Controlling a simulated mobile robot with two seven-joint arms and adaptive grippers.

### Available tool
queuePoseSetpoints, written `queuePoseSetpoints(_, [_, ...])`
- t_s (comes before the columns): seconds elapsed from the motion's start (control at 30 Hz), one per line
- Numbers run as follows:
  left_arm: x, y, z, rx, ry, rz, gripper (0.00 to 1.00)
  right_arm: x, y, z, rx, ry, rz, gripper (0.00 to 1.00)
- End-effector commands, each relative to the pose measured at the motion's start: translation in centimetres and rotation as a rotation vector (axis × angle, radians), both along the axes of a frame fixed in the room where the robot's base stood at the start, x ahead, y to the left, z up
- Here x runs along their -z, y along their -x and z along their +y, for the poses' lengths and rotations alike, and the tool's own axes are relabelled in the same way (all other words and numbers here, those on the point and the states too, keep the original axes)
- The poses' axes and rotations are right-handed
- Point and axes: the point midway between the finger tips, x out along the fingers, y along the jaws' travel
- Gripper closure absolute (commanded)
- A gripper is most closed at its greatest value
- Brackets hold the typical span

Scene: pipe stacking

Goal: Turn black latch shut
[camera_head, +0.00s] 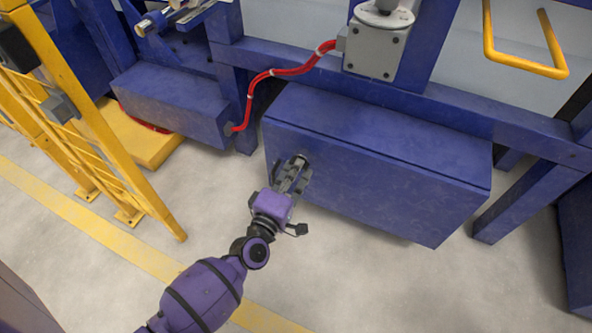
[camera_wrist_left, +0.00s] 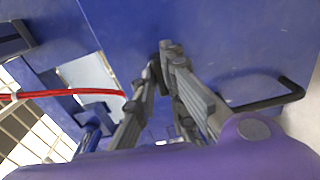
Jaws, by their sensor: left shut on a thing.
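The blue box (camera_head: 385,175) has its front panel facing my left gripper (camera_head: 296,172), which reaches the panel's upper left part. The panel also fills much of the left wrist view (camera_wrist_left: 215,35). There my left gripper (camera_wrist_left: 160,62) has its fingers closed together at a small dark piece on the panel, which appears to be the black latch (camera_wrist_left: 154,68). The fingers hide most of it, so its turn angle cannot be told. My right gripper is not in view.
A black bar handle (camera_wrist_left: 292,92) sticks out from the panel in the left wrist view. A red cable (camera_head: 262,78) runs above left of the box to a smaller blue box (camera_head: 172,102). A yellow fence (camera_head: 105,125) stands at left. The floor in front is clear.

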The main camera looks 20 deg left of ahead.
Motion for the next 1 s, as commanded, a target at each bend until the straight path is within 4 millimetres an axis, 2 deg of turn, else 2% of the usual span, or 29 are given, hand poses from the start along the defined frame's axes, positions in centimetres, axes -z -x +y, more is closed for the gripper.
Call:
queuePoseSetpoints(0.3, [-0.03, 0.0, -0.04, 0.001, 0.088, 0.003, 1.0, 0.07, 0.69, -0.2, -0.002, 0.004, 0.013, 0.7])
queuePoseSetpoints(0.77, [-0.06, 0.0, -0.06, 0.001, 0.099, 0.003, 1.0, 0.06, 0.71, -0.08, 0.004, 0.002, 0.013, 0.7])
queuePoseSetpoints(0.8, [-0.06, 0.0, -0.06, 0.001, 0.099, 0.003, 0.84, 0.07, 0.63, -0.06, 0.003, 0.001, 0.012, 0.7])
queuePoseSetpoints(0.9, [-0.06, 0.0, -0.06, 0.001, 0.098, 0.003, 0.71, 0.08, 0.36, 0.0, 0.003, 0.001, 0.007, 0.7])
queuePoseSetpoints(1.0, [-0.05, 0.0, -0.04, 0.001, 0.097, 0.003, 0.7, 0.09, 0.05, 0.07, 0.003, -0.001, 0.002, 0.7])
